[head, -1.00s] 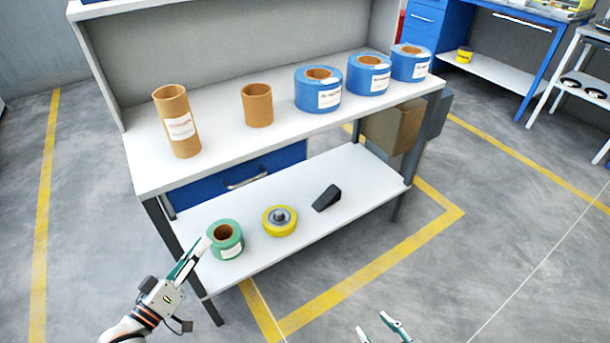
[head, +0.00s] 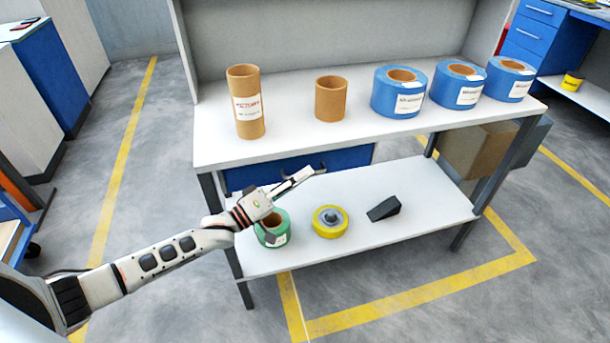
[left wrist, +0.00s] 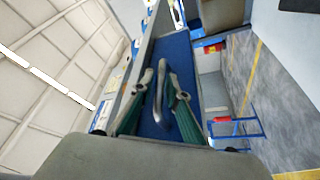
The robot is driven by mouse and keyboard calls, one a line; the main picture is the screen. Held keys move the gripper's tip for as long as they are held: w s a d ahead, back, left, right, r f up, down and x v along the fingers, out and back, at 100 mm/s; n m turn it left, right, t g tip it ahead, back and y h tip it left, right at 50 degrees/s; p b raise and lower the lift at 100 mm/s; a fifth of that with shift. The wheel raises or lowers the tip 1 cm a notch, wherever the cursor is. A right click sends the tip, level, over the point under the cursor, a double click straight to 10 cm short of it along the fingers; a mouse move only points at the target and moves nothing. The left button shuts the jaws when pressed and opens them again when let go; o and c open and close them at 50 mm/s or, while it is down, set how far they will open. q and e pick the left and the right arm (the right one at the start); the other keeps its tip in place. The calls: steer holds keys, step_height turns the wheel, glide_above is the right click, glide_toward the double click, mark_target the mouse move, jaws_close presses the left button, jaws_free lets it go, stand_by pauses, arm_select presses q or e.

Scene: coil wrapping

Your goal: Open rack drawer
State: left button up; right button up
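The rack drawer (head: 347,160) has a blue front under the upper white shelf and looks shut. My left gripper (head: 308,173) is in front of the drawer, at its handle, which it mostly hides in the head view. In the left wrist view the drawer's blue front (left wrist: 178,48) lies ahead, with a grey metal handle (left wrist: 161,92) on it. The green fingers of my left gripper (left wrist: 158,90) are apart, one on each side of the handle; contact cannot be made out. My right gripper is out of view.
A green roll (head: 270,238), a yellow roll (head: 330,222) and a black wedge (head: 384,208) sit on the lower shelf (head: 430,190). My left arm passes close by the green roll. Cardboard tubes and blue rolls (head: 398,95) stand on the upper shelf.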

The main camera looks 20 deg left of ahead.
arm_select(q)
steer(key=shift+w+d, duration=0.25)
steer(key=shift+w, duration=0.05)
jaws_close()
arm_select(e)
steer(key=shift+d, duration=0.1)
arm_select(q)
steer(key=s+d+p, duration=0.5)
steer(key=s+d, duration=0.2)
steer(key=s, duration=0.4)
steer(key=s+d+p, duration=0.4)
steer(key=s+d, duration=0.4)
steer(key=s, duration=0.3)
steer(key=shift+s+p, duration=0.25)
steer(key=shift+p, duration=0.1)
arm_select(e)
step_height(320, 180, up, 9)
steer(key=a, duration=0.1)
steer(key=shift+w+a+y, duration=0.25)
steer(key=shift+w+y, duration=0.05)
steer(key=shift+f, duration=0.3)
